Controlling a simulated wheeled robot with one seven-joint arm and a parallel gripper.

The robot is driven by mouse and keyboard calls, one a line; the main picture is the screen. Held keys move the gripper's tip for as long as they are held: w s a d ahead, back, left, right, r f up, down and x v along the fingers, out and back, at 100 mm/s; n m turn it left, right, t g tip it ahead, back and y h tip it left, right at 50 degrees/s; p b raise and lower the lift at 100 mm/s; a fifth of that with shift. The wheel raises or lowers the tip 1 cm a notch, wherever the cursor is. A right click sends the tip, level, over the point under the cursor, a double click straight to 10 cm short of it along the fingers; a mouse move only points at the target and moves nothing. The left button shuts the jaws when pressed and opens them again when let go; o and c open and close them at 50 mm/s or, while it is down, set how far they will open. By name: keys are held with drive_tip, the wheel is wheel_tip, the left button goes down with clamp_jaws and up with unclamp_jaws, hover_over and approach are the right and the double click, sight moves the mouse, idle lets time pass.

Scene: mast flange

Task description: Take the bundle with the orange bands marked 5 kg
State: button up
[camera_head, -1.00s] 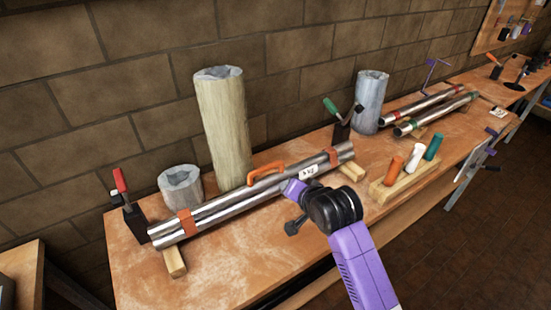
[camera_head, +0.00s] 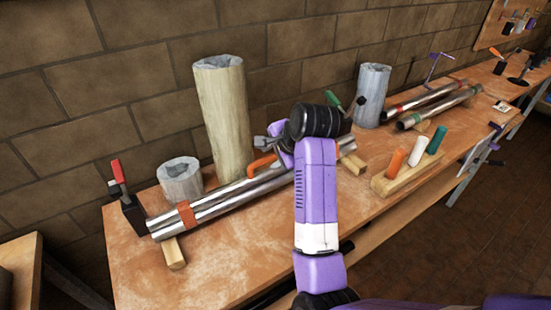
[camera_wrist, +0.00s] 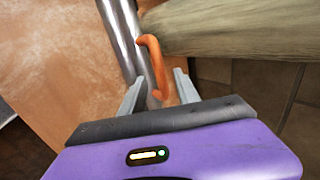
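The bundle of silver tubes (camera_head: 235,200) with an orange band (camera_head: 187,215) lies across wooden blocks on the bench. An orange handle (camera_head: 262,165) stands up at its middle. My gripper (camera_head: 268,148) is above the bundle at the handle, with my arm hiding the bundle's right part and its tag. In the wrist view, my gripper (camera_wrist: 158,80) has two grey fingers spread apart, with the orange handle (camera_wrist: 153,58) between and beyond them, and a gap shows on both sides. The tubes (camera_wrist: 122,35) run behind the handle.
A tall pale post (camera_head: 222,120) stands close behind the bundle, with a short grey one (camera_head: 180,181) to its left. A red-handled clamp (camera_head: 125,195) is at the left end. Orange, white and green cylinders (camera_head: 418,150) stand in a block at right. Other tubes (camera_head: 435,103) lie beyond.

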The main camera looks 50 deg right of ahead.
sight(267, 159)
drive_tip(key=shift+b+x, duration=1.75)
drive_tip(key=shift+x, duration=0.65)
drive_tip(key=shift+c, duration=0.2)
clamp_jaws()
drive_tip(key=shift+r, duration=0.15)
drive_tip(key=shift+r+p, duration=3.45)
drive_tip(key=shift+p, duration=0.05)
drive_tip(key=shift+r, duration=0.1)
